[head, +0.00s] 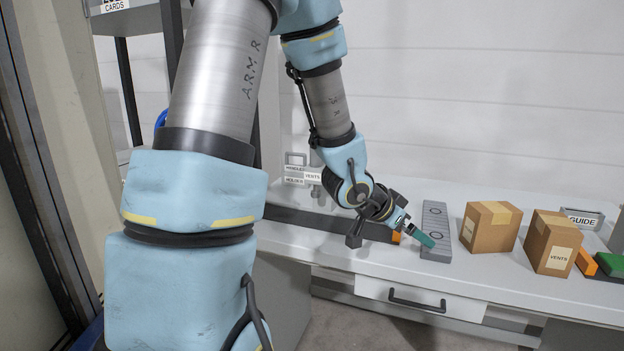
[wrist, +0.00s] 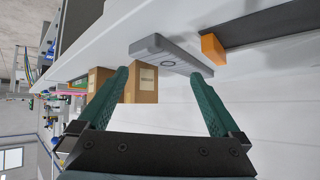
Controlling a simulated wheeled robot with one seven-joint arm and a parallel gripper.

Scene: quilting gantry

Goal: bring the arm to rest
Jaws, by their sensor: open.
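My gripper (head: 412,237) is in front of the grey slotted block on the white bench, in the middle right of the head view. Its green fingers stand apart with nothing between them. In the wrist view my gripper (wrist: 160,95) is also open and empty, with the grey block (wrist: 165,55) and a cardboard box (wrist: 142,84) beyond the fingertips. The arm reaches out and down to the bench. Whether a fingertip touches the bench or the block, I cannot tell.
The white bench (head: 335,253) has a drawer with a dark handle (head: 417,300). The grey block (head: 436,230) and two cardboard boxes, one left (head: 490,227) and one right (head: 551,243), stand on it. Orange (head: 585,263) and green (head: 611,264) blocks lie at the right. A white wall stands behind.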

